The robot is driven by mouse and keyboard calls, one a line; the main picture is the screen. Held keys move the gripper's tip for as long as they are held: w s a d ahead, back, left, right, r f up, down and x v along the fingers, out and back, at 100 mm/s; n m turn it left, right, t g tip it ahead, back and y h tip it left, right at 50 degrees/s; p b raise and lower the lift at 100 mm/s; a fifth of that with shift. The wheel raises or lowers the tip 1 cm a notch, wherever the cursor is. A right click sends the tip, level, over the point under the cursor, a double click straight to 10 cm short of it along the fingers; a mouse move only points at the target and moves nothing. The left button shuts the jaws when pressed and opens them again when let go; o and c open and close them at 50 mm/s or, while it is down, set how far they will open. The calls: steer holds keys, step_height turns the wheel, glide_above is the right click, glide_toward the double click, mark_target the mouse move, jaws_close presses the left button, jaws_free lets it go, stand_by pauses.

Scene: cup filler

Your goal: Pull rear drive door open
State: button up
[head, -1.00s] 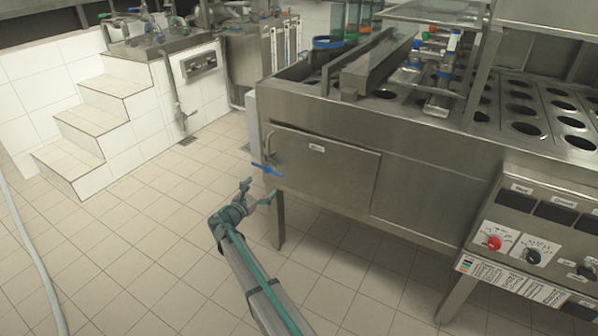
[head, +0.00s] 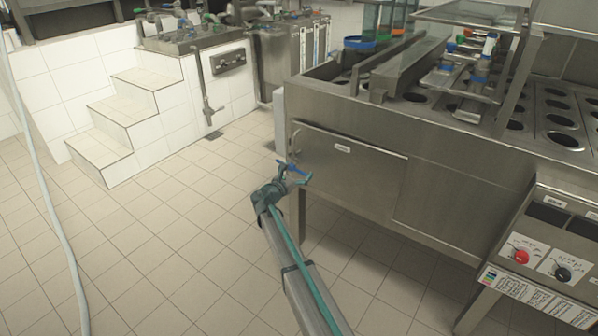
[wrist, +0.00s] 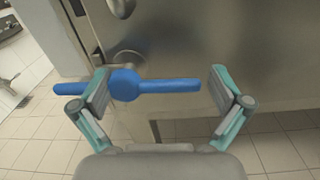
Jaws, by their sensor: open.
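The door (head: 350,172) is a flat stainless panel with a small white label, on the left part of the steel machine's front. It looks closed. A curved metal handle (head: 296,138) stands at its left edge. A blue lever (head: 291,168) sits by the door's lower left corner. My gripper (head: 294,178) is open at that corner, below the handle. In the wrist view the blue lever (wrist: 126,84) lies crosswise between the open fingers (wrist: 160,88), with the door (wrist: 210,45) behind it. I cannot tell whether either finger touches the lever.
A control box (head: 545,245) with red and black knobs juts out at the right. A machine leg (head: 302,215) stands just right of my gripper. White tiled steps (head: 120,120) and a hose (head: 45,190) are at the left. The tiled floor (head: 170,235) between is clear.

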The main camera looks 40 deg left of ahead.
steer(key=shift+w, duration=0.2)
steer(key=c, duration=1.5)
steer(key=shift+s, duration=0.1)
steer(key=shift+c, duration=0.2)
